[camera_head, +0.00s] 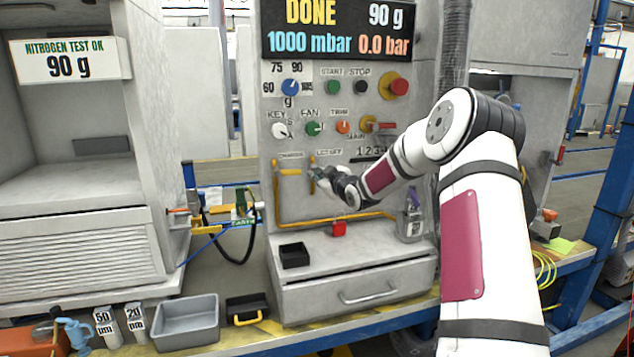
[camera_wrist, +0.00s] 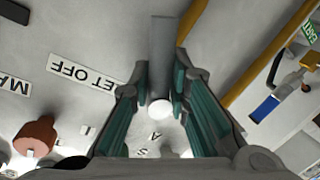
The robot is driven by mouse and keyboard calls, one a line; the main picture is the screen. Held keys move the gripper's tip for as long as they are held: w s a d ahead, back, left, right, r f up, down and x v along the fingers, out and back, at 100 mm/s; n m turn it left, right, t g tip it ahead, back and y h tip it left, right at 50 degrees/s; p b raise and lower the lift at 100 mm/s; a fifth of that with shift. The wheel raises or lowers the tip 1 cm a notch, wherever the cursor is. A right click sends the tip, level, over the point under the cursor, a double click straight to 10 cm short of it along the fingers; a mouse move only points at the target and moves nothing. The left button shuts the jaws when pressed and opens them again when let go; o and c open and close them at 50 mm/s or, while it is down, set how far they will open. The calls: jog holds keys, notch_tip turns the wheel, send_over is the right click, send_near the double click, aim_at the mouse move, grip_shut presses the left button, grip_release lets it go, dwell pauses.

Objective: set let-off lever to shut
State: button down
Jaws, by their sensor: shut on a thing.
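The let-off lever shows in the wrist view as a grey bar (camera_wrist: 162,48) with a pale round end, between my gripper's fingers. My gripper (camera_wrist: 160,103) is closed on it, with green pads on either side. The "LET OFF" label (camera_wrist: 83,72) lies left of the bar, turned over in this view. In the head view my gripper (camera_head: 316,178) is at the panel just below the let-off label (camera_head: 329,153) and hides most of the lever. The lever's exact setting cannot be told.
Yellow pipe (camera_head: 277,200) runs beside and below my gripper. The charge label (camera_head: 291,155) is to its left. Switches and knobs, including a red one (camera_wrist: 37,136), are close by. The display (camera_head: 338,28) reads DONE, 90 g, 1000 mbar, 0.0 bar. A black tray (camera_head: 294,262) sits on the ledge below.

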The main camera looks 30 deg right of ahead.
jog(key=n+b, duration=0.2)
jog(key=r+n+b, duration=0.1)
jog(key=n+b, duration=0.1)
jog(key=n+h+b, duration=0.1)
jog(key=b, duration=0.1)
jog(key=shift+w+r+n+g, duration=0.1)
jog(key=shift+r+n+g, duration=0.15)
jog(key=shift+n+g, duration=0.15)
jog(key=n+b, duration=0.2)
jog(key=b, duration=0.1)
jog(key=shift+r+n+h, duration=0.2)
jog(key=shift+n+h, duration=0.1)
jog(key=shift+h, duration=0.1)
jog(key=shift+r+n+g+h+b, duration=0.25)
jog(key=shift+n+b, duration=0.45)
jog(key=shift+b, duration=0.35)
jog(key=shift+a, duration=0.1)
jog(key=c, duration=1.6)
grip_release()
jog(key=shift+o, duration=0.2)
jog(key=shift+d+f, duration=0.2)
jog(key=shift+s, duration=0.45)
jog(key=v, duration=1.1)
jog(key=shift+a+r, duration=0.2)
jog(key=shift+a, duration=0.05)
